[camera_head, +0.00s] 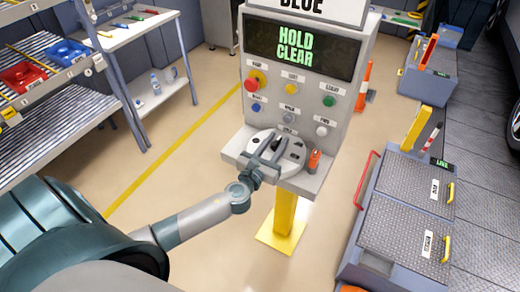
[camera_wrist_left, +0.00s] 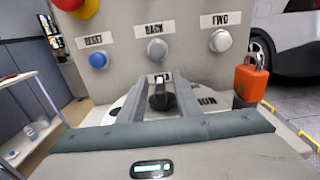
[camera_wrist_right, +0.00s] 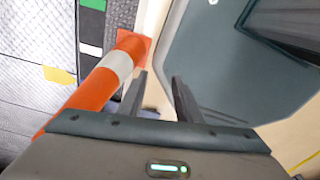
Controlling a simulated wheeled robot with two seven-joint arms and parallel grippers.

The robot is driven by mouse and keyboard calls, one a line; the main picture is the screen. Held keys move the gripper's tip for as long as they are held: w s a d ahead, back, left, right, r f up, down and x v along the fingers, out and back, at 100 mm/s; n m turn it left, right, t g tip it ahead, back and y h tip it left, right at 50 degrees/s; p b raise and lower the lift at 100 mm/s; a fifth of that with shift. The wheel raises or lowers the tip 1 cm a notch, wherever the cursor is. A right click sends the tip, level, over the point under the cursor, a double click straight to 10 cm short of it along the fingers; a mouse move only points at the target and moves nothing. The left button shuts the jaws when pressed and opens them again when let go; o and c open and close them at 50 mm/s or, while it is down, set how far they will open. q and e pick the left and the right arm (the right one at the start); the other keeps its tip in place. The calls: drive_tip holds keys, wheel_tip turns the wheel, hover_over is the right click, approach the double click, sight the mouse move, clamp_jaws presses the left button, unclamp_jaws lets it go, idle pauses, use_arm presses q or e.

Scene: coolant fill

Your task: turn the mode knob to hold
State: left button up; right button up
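The black mode knob (camera_wrist_left: 160,93) sits on a pale round dial plate on the pedestal's front ledge. Its grip looks roughly upright in the left wrist view, toward a partly hidden label ending in D. A RUN label (camera_wrist_left: 207,101) is to its right, partly covered by a finger. My left gripper (camera_head: 270,146) is over the dial. In the left wrist view its fingers (camera_wrist_left: 162,78) stand apart on either side of the knob; contact is unclear. My right gripper (camera_wrist_right: 157,80) is open and empty, away from the pedestal. The panel display (camera_head: 296,46) reads HOLD CLEAR in green.
Buttons and a red-yellow emergency stop (camera_head: 253,82) are above the dial. An orange object (camera_head: 314,160) stands at the ledge's right end. A grey cart (camera_head: 407,215) is at right, shelves (camera_head: 50,90) at left. An orange cone (camera_wrist_right: 95,85) is close to my right gripper.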

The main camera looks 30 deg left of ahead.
use_arm(q)
drive_tip(key=s+d+b, duration=0.1)
drive_tip(key=s+b, duration=0.4)
drive_tip(key=s, duration=1.1)
drive_tip(key=shift+s+d, duration=0.2)
drive_tip(key=shift+s, duration=0.15)
